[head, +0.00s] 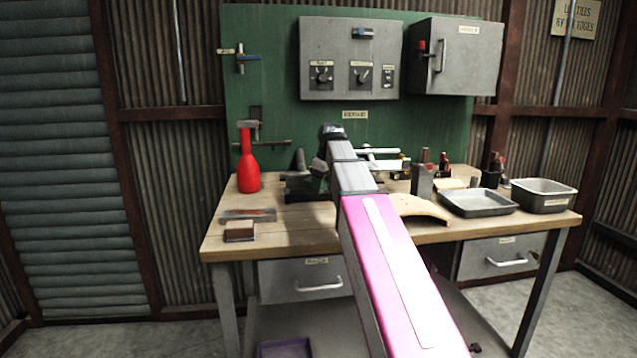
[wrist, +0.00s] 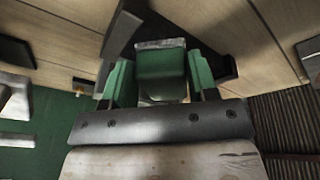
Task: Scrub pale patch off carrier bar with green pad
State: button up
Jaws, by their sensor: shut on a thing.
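My gripper (wrist: 160,64) is shut on a green block with a grey edge, which looks like the green pad (wrist: 162,72). The pad sits between its two green-faced fingers. In the head view my gripper is over the rear middle of the bench, largely hidden behind my magenta arm. Dark metal pieces (head: 303,190) lie on the bench beside it. Dark shapes also stand beyond the pad in the wrist view; I cannot tell whether the pad touches them. I cannot single out the carrier bar or a pale patch on it.
The wooden bench (head: 285,236) holds a red bottle (head: 248,172) at the left. A flat metal piece (head: 247,215) and a brown block (head: 239,232) lie at its front left. A shallow tray (head: 478,203) and a deeper pan (head: 544,196) stand at the right.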

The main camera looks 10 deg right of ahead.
jog(key=shift+o, duration=0.5)
jog(key=shift+d, duration=2.15)
grip_shut()
jog(key=shift+a, duration=0.1)
jog(key=shift+r, duration=0.9)
jog(key=shift+a+r, duration=0.1)
jog(key=shift+r, duration=2.05)
jog(key=shift+r, duration=0.1)
jog(key=shift+r, duration=1.4)
